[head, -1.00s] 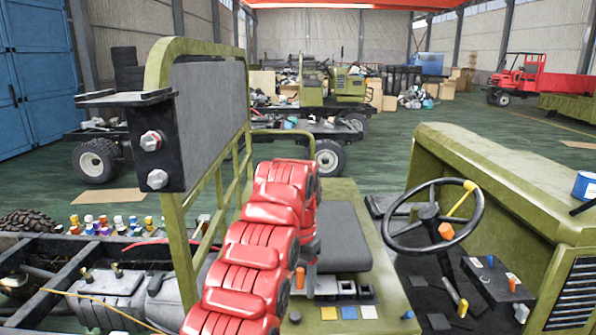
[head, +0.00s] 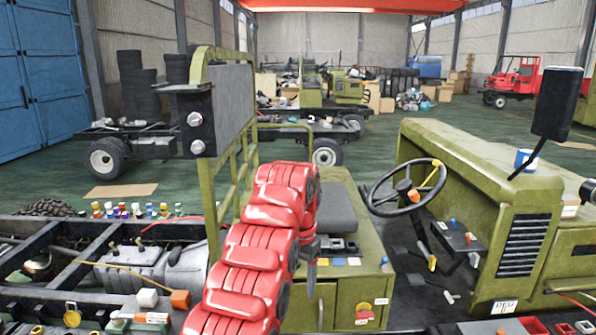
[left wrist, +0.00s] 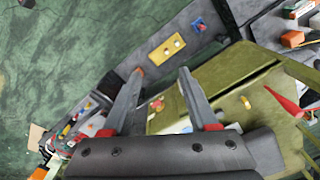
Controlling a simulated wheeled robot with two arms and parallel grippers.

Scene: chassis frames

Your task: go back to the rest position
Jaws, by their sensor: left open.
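My left arm (head: 262,255), red and segmented, comes up from the bottom middle of the head view, beside the green vehicle's seat (head: 336,205). My left gripper (head: 311,278) hangs under the arm's far end, mostly hidden by it, in front of the seat base. In the left wrist view my left gripper (left wrist: 160,72) shows two grey fingers spread apart with nothing between them. Green vehicle panels and the dark green floor lie beyond the fingers. My right gripper is not in view.
The steering wheel (head: 406,187) and olive hood (head: 485,165) stand right of the arm. A black mirror (head: 557,103) rises at the far right. An olive rail frame (head: 212,190) with a grey panel stands left. An open chassis (head: 75,265) lies lower left.

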